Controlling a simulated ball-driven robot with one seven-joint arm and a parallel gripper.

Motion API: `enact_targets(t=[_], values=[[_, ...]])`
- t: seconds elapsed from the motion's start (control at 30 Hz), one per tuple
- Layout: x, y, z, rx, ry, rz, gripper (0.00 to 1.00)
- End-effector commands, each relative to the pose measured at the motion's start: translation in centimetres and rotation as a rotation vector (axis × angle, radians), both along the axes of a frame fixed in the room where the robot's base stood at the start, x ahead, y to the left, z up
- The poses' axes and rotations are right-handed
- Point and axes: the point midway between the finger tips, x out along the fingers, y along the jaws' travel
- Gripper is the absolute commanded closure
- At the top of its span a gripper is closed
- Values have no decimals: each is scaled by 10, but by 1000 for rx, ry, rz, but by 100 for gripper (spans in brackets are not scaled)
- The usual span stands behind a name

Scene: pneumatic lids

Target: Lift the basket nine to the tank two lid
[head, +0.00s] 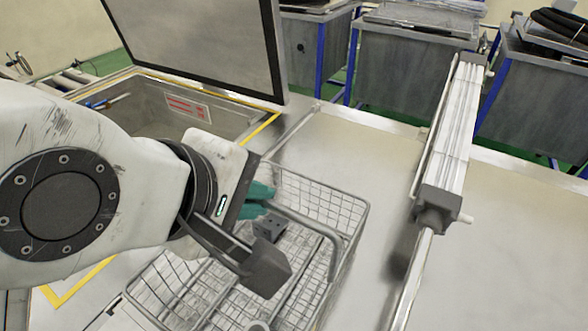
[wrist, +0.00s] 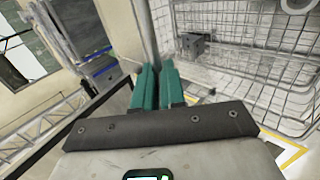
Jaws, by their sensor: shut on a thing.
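The wire basket (head: 345,215), with a grey tube handle (head: 310,223), is below and right of my gripper in the head view. My gripper's teal fingers (head: 258,197) are shut at the left end of the handle. In the wrist view the fingers (wrist: 158,88) are nearly together at a grey bar (wrist: 140,30), and the basket mesh (wrist: 255,55) fills the right side. My arm hides part of the basket. A large grey lid (head: 200,35) with a black edge stands raised over an open tank (head: 210,110). No number is readable on either.
A pneumatic cylinder (head: 452,130) with a rod crosses the metal top on the right. A small dark block (head: 270,227) shows inside the basket. Grey tanks (head: 405,75) with blue legs stand behind. The metal top (head: 530,250) is clear at far right.

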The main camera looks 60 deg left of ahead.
Motion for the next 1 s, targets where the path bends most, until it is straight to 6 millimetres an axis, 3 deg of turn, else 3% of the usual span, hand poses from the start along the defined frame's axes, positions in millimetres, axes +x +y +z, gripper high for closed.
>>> enact_targets(t=[0.4,0.43,0.73,1.0], values=[[0,0,-2,4,-2,1,100],[0,0,-2,4,-2,1,89],[0,0,-3,2,-1,0,60],[-1,0,-4,-1,2,0,60]])
